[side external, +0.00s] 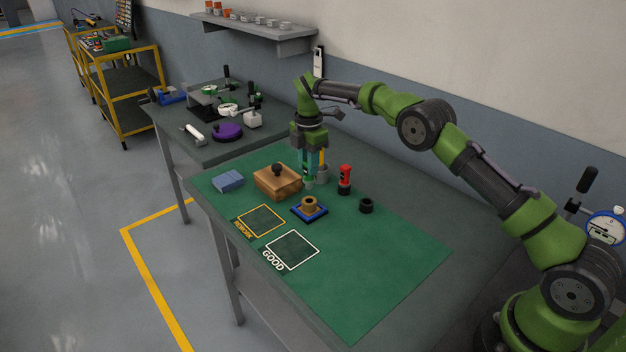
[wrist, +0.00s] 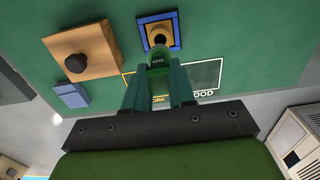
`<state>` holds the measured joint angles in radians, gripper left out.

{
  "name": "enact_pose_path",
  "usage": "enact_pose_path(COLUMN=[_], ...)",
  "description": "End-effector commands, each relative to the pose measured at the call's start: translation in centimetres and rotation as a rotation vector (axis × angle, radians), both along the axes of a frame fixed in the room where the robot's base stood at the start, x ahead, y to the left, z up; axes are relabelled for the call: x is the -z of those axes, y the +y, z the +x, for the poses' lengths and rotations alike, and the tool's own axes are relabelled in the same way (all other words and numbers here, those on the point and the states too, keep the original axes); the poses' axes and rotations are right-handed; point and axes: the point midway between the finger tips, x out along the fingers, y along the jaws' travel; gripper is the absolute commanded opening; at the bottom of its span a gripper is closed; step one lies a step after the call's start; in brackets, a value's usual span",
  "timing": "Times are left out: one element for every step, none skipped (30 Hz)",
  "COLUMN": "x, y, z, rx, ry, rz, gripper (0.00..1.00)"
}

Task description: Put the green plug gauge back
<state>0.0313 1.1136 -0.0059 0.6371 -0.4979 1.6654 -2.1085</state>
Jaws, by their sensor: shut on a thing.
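The green plug gauge is between the fingers of my gripper (side external: 311,172), low over the green mat near its back edge. In the side view only the gauge's lower part (side external: 308,184) shows below the fingers. In the wrist view my gripper (wrist: 161,88) is shut on the green plug gauge (wrist: 162,60), whose marked end faces the camera. A red plug gauge (side external: 345,176) stands upright in a black base to the right. A short black round holder (side external: 366,206), with nothing standing in it, is further right on the mat.
A brass ring (side external: 309,203) sits on a blue-edged pad in front of my gripper. A wooden block with a black knob (side external: 276,183) and a blue block (side external: 229,181) lie left. A grey cup (side external: 322,174) stands close behind the fingers. The mat's right part (side external: 400,250) is clear.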

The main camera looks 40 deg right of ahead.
Motion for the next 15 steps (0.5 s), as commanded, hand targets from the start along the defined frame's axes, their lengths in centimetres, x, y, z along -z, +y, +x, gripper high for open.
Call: enact_pose_path(x=[-0.32,-0.44,-0.56,-0.63,-0.69,-0.74,-0.76,-0.77,-0.77,-0.77,-0.77,-0.77,-0.77,-0.77,-0.78], y=[0.01,0.01,0.01,0.01,0.01,0.01,0.01,0.01,0.01,0.01,0.01,0.01,0.01,0.0,-0.11], z=[0.03,0.02,0.01,0.01,0.01,0.0,0.0,0.0,0.0,0.0,0.0,0.0,0.0,0.0,0.0], rx=[0.0,0.0,0.0,0.0,0.0,0.0,0.0,0.0,0.0,0.0,0.0,0.0,0.0,0.0,0.002], ry=[-0.002,-0.001,-0.001,-0.001,-0.001,-0.001,-0.001,-0.001,-0.001,-0.001,-0.001,-0.001,-0.001,-0.001,-0.001], rz=[0.0,0.0,0.0,0.0,0.0,0.0,0.0,0.0,0.0,0.0,0.0,0.0,0.0,0.0,0.0], gripper=[0.0,0.0,0.0,0.0,0.0,0.0,0.0,0.0,0.0,0.0,0.0,0.0,0.0,0.0,0.0])
